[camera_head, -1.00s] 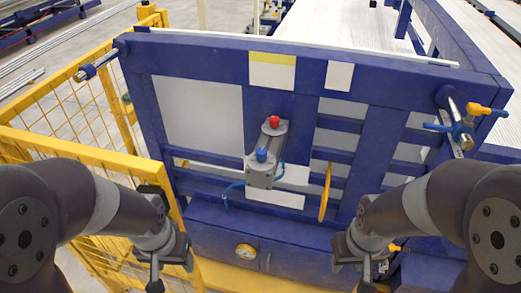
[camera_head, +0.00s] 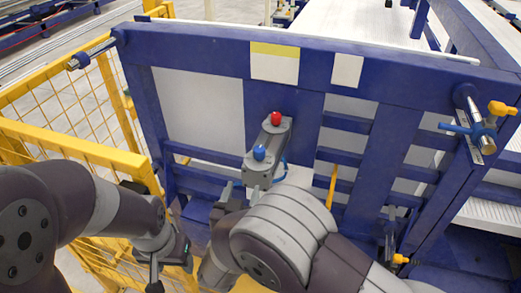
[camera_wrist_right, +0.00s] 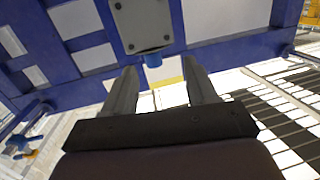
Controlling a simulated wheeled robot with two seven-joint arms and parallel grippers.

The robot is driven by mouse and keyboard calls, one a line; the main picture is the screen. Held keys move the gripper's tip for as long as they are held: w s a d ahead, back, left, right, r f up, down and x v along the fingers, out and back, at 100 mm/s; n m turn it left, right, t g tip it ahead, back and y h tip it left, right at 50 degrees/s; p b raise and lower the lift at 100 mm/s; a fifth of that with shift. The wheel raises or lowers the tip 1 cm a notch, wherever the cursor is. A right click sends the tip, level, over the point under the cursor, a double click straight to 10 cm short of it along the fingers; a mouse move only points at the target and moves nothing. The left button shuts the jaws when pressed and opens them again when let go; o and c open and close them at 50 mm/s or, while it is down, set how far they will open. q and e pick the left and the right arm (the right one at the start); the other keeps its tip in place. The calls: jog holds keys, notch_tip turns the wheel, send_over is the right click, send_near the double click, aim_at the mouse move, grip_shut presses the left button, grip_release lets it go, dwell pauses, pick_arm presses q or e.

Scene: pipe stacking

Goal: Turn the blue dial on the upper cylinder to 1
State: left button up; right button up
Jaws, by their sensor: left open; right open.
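The grey cylinder unit (camera_head: 268,150) is mounted on the blue frame and has a red dial (camera_head: 276,118) at its upper end. The blue dial (camera_head: 259,152) is at its lower end. My right gripper (camera_head: 230,188) is open and empty, just below and left of the cylinder, partly hidden by its own arm. In the right wrist view, the blue dial (camera_wrist_right: 153,60) shows beyond and between the open fingers (camera_wrist_right: 160,88), under the grey end block (camera_wrist_right: 140,22). They look apart. My left gripper (camera_head: 170,268) is open and empty at the lower left, away from the cylinder.
The blue frame (camera_head: 200,55) spans the middle, with paper labels (camera_head: 274,68). A yellow mesh fence (camera_head: 75,150) stands at left, close to my left arm.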

aim_at(258, 155)
jog(key=shift+t+h, duration=0.5)
jog(key=shift+h, duration=0.2)
jog(key=p+x, duration=0.1)
jog(key=x, duration=0.3)
jog(key=r+p+x, duration=0.1)
jog(key=x, duration=0.3)
jog(key=d+r+p+x, duration=0.1)
jog(key=x, duration=0.3)
jog(key=shift+s+d+r, duration=0.1)
jog(key=shift+s+r, duration=0.05)
jog(key=shift+w, duration=0.45)
jog(key=c, duration=0.9)
